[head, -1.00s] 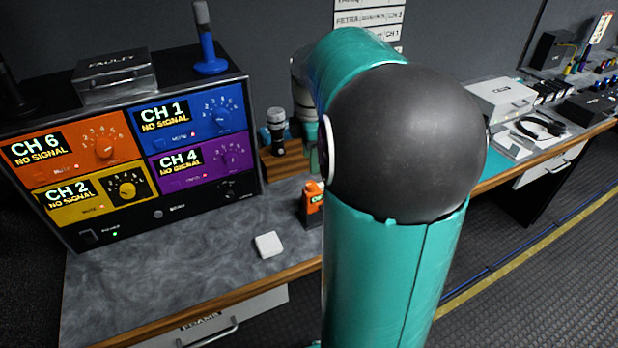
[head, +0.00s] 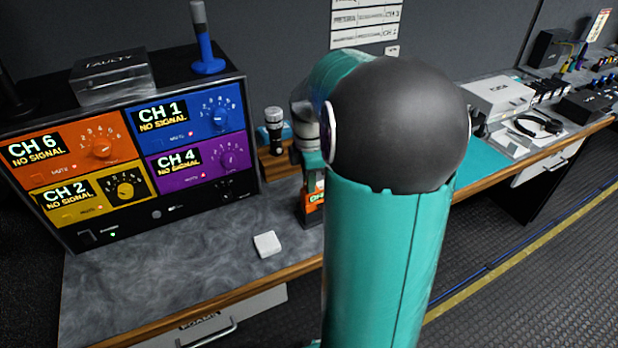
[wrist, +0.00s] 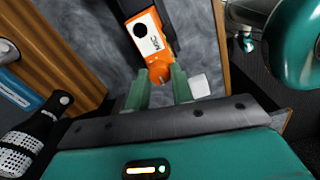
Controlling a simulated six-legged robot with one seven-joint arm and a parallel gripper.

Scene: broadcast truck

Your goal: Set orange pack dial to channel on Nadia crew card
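The orange pack (wrist: 135,27) lies at the top centre of the wrist view, with a white label and an orange dial (wrist: 160,74) at its near end. My gripper (wrist: 160,72) has its two green fingers apart, one on either side of the dial; I cannot tell if they touch it. In the head view the orange pack (head: 314,204) shows at the bench's front, partly hidden by my arm and gripper. Its channel number is not readable. The crew cards (head: 367,17) hang on the back wall; one line ends in CH 3, and Nadia's card is not legible.
A four-colour base station (head: 157,214) at left shows CH 6 on orange, CH 1, CH 2 and CH 4. A white block (head: 267,244) lies on the bench near its front edge. A microphone (head: 274,128) stands in a wooden holder behind the pack.

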